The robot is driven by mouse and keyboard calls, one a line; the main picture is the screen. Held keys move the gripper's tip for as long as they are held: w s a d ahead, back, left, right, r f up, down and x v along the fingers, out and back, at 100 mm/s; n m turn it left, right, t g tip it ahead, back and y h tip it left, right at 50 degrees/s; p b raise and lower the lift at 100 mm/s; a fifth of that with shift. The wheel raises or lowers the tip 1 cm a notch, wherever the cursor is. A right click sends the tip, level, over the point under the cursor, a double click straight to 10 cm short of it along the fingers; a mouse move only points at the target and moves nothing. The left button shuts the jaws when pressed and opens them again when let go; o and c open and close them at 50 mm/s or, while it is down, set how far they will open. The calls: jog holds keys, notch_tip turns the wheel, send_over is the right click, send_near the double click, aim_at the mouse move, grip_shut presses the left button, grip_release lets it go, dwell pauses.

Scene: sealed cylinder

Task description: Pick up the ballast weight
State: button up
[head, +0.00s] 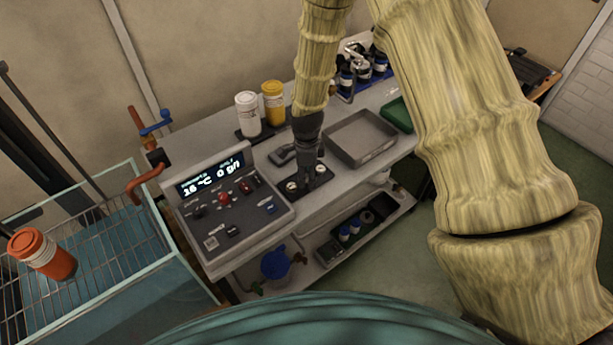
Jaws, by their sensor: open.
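My gripper (309,178) points down over a small dark mat (298,198) on the grey bench, just right of the control panel. Its jaws are open, though the fingers look small and dark from here. Two small pale, round metal-looking pieces sit on the mat: one (291,187) at the left of the fingers, the other (321,170) at the right, partly hidden by them. Either may be the ballast weight; I cannot tell which. A dark grey object (282,155) lies behind the mat, left of the gripper. I cannot tell whether the fingers touch anything.
The control panel (228,200) stands left. A white jar (248,113) and a yellow jar (273,102) stand behind. An empty-looking grey tray (360,153) and a green box (398,114) are right.

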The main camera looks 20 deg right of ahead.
jog(key=shift+f, duration=0.2)
jog(key=c, duration=1.1)
jog(key=shift+r, duration=0.1)
jog(key=shift+c, duration=0.2)
